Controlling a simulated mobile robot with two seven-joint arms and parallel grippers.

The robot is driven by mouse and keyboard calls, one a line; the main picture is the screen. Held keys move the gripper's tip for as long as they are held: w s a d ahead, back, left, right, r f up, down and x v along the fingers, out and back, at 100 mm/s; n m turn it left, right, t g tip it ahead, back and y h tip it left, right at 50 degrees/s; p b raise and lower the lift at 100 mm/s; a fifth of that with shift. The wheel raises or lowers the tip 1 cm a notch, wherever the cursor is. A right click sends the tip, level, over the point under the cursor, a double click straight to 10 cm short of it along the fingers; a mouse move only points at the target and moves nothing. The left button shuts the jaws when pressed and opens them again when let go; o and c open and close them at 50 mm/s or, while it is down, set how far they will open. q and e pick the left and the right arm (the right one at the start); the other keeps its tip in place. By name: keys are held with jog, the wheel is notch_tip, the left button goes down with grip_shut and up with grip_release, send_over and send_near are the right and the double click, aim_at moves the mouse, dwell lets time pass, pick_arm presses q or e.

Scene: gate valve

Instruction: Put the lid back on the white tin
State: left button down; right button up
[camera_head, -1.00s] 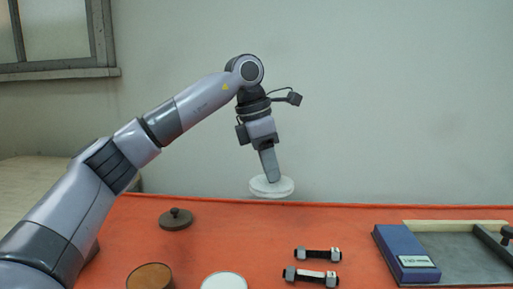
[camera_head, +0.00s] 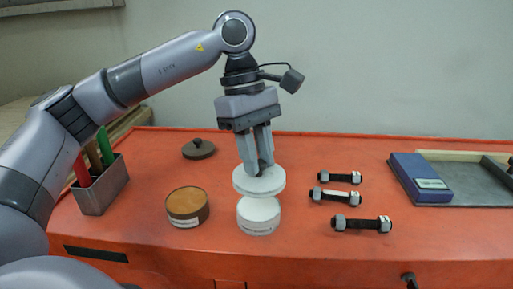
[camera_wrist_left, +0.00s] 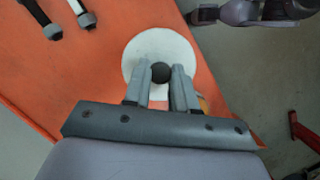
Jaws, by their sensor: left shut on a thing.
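The white tin (camera_head: 259,217) stands upright on the orange bench, with a pale top surface showing. My left gripper (camera_head: 262,172) points down and is shut on the dark knob of the white lid (camera_head: 246,184). In the left wrist view, the fingers grip the dark round knob (camera_wrist_left: 161,72) at the middle of the white lid (camera_wrist_left: 150,45); the lid hides the tin there. My right gripper is not in the head view.
A brown tin (camera_head: 188,206) stands close left of the white tin. A dark lid (camera_head: 198,149) lies behind it. A grey holder (camera_head: 102,189) with coloured handles is at left. Several bolts (camera_head: 362,224) lie to the right, and a blue box (camera_head: 417,178) with a tray beyond.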

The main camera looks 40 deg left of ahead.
pick_arm(q)
jog(key=shift+f+b, duration=1.95)
jog(key=shift+f, duration=0.85)
jog(key=shift+f+b, duration=0.15)
jog(key=shift+b, duration=0.15)
jog(key=shift+c, duration=1.8)
grip_release()
jog(key=shift+r+p, duration=2.7)
jog(key=shift+r, duration=0.85)
